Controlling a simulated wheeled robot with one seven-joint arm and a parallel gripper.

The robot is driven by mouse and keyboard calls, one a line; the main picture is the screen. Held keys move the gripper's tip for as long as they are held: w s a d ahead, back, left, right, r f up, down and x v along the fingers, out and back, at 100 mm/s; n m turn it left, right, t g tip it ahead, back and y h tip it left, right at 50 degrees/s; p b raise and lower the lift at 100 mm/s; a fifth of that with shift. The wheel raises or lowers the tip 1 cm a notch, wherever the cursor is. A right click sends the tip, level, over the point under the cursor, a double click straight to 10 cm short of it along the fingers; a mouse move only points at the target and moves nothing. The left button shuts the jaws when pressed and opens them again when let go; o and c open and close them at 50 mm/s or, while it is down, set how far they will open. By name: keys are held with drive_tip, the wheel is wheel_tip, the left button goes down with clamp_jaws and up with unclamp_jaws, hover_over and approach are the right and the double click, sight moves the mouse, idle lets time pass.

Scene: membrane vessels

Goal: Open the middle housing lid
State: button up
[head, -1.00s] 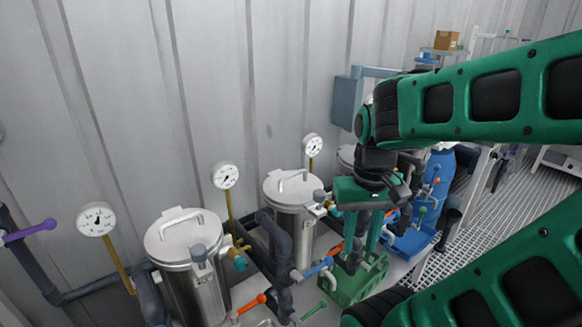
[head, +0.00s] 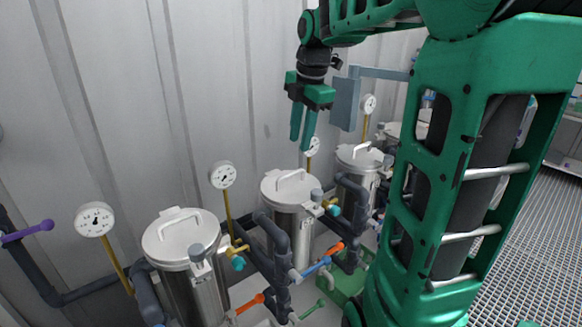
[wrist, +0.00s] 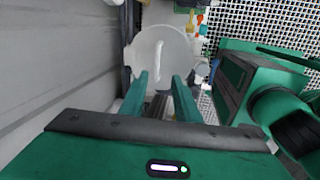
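Steel housings with round lids and bar handles stand in a row along the wall. The head view shows a near-left lid (head: 181,240), a second lid (head: 288,188) and a third lid (head: 358,157), all shut. A further lid is partly hidden by my arm, so I cannot tell for certain which is the middle one. My gripper (head: 302,145) is open and empty, pointing down, above and apart from the lids. In the wrist view one shut lid (wrist: 150,62) with its white handle (wrist: 168,47) lies beyond the spread fingertips (wrist: 160,80).
Pressure gauges (head: 222,175) on yellow stems stand beside the housings. Dark pipes and coloured valve handles, including an orange one (head: 250,304), crowd the front. A grey-blue wall box (head: 346,104) is right of my gripper. Grated floor (head: 530,230) is open at right.

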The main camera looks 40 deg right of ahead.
sight(293, 173)
drive_tip(key=shift+n, duration=0.4)
drive_tip(key=w+f, duration=0.1)
drive_tip(key=f, duration=0.2)
drive_tip(key=w+f, duration=0.1)
drive_tip(key=f, duration=0.6)
drive_tip(key=shift+w+f, duration=0.1)
drive_tip(key=shift+w, duration=0.3)
clamp_jaws()
